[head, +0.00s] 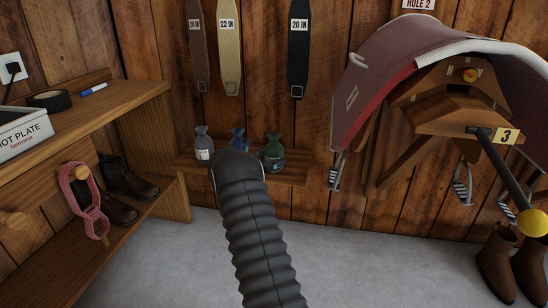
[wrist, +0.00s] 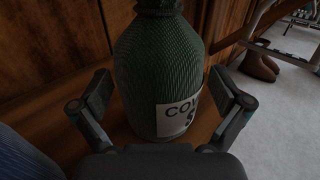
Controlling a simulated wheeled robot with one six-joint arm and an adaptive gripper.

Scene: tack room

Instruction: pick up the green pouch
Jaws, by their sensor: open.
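The green pouch (head: 273,153) stands upright on a small wooden wall shelf (head: 294,171), at the right of a row of three pouches. My gripper (wrist: 160,112) is open, with one finger on each side of the pouch's lower body. I cannot tell whether either finger touches it. In the head view my own dark ribbed arm hides the gripper.
A blue pouch (head: 238,138) and a grey pouch (head: 203,143) stand to the left on the same shelf. A saddle (head: 390,75) on a wooden rack (head: 440,115) is at the right. A wooden bench (head: 150,95) is at the left.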

